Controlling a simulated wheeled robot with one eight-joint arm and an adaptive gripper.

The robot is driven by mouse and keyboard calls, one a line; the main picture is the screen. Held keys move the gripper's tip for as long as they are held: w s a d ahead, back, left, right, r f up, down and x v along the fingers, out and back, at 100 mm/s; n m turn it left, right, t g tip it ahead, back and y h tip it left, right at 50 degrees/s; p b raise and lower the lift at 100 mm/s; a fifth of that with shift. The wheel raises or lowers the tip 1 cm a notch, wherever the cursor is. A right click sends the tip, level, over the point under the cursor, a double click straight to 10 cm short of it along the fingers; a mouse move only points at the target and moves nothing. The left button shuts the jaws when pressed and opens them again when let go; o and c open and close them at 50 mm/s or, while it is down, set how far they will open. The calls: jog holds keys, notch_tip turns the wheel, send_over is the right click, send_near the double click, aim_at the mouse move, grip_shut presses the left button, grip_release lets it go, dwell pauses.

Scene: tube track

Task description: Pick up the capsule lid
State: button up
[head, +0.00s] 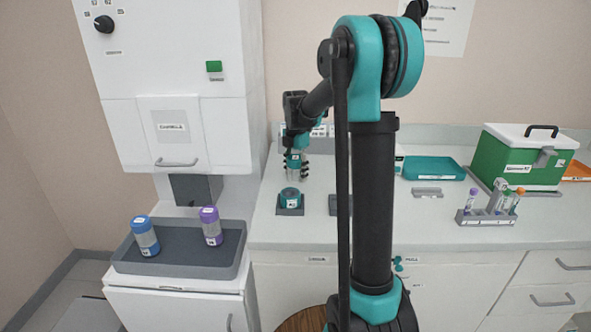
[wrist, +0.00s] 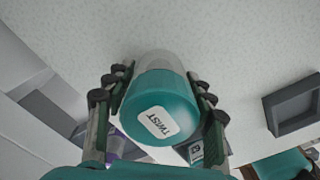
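The capsule lid (wrist: 163,100) has a teal end marked TWIST and a clear greyish end. In the wrist view it fills the space between my fingers, which press on both sides. In the head view my gripper (head: 296,168) points down and holds the lid (head: 294,162) above the counter, over a teal capsule base (head: 290,194) in a dark square holder. The lid looks apart from the base. The base shows partly in the wrist view (wrist: 208,145), behind a finger.
An empty dark holder (wrist: 293,105) lies to the right. A tray (head: 180,264) with a blue-capped jar (head: 146,238) and a purple-capped jar (head: 211,228) is at left. A teal tray (head: 432,169), tube rack (head: 487,216) and green cooler (head: 512,158) stand on the counter at right.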

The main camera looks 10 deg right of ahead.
jog(key=c, duration=0.7)
jog(key=shift+r, duration=0.15)
jog(key=shift+c, duration=0.2)
notch_tip(320, 180, up, 20)
dwell(0.3)
